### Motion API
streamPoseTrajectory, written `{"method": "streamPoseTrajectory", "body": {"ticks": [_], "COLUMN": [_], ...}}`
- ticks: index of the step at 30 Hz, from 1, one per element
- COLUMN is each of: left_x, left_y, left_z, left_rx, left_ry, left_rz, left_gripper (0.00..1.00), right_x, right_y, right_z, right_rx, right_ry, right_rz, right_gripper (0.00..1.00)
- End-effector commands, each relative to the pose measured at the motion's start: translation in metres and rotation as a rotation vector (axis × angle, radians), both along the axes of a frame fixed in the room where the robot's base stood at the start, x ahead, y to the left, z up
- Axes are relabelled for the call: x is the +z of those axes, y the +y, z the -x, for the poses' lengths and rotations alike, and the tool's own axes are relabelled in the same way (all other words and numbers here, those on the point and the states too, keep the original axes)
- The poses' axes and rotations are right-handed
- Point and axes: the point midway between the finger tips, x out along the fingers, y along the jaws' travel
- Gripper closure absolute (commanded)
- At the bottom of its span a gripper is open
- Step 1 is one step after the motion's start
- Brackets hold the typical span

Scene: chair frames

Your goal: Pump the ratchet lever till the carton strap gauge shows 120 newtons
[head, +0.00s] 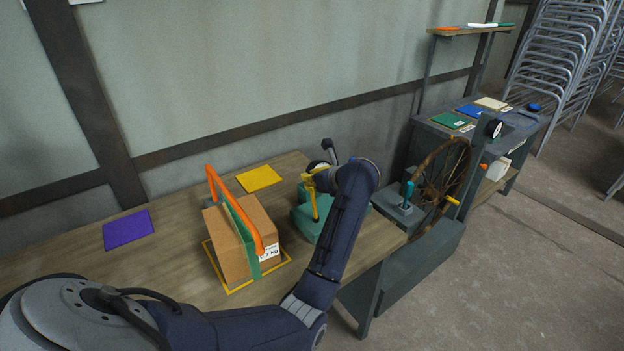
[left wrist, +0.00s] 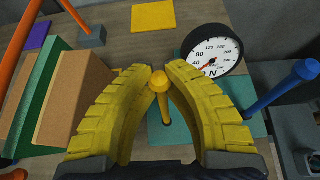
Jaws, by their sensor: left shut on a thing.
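A brown carton (head: 232,248) with a green strap (head: 243,238) and an orange handle bar (head: 234,209) stands on the bench. To its right is a teal base (head: 304,222) with a yellow ratchet lever (head: 315,208). My left gripper (head: 311,178) is at the lever's top. In the left wrist view its yellow fingers close around the lever's round knob (left wrist: 160,80). The white dial gauge (left wrist: 211,50) stands just behind; its red needle points lower left, around or below 40, though the exact reading is unclear. My right gripper is not in view.
A blue-knobbed post (left wrist: 292,84) stands right of the gauge in the left wrist view. Purple (head: 128,230) and yellow (head: 259,178) sheets lie flat on the bench. A spoked wheel (head: 443,172) and a teal-handled grey box (head: 399,212) stand to the right.

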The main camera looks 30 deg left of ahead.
Motion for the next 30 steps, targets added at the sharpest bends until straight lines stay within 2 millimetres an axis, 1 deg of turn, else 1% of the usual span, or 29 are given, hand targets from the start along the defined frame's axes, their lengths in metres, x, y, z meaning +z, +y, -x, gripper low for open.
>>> {"method": "streamPoseTrajectory", "body": {"ticks": [5,15,21,30], "left_x": [0.0,-0.002,-0.003,-0.002], "left_y": [-0.007,-0.039,-0.053,-0.057], "left_z": [0.002,0.015,0.021,0.023], "left_rx": [-0.001,-0.001,-0.002,-0.001], "left_ry": [0.0,0.001,0.003,0.002], "left_rz": [0.0,0.005,0.005,0.002], "left_gripper": [1.0,1.0,1.0,1.0], "right_x": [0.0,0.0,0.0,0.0], "right_y": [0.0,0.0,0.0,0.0], "right_z": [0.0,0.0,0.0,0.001], "right_rx": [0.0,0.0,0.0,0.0], "right_ry": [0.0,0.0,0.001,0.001], "right_rz": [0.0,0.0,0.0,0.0], "right_gripper": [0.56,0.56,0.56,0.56]}}
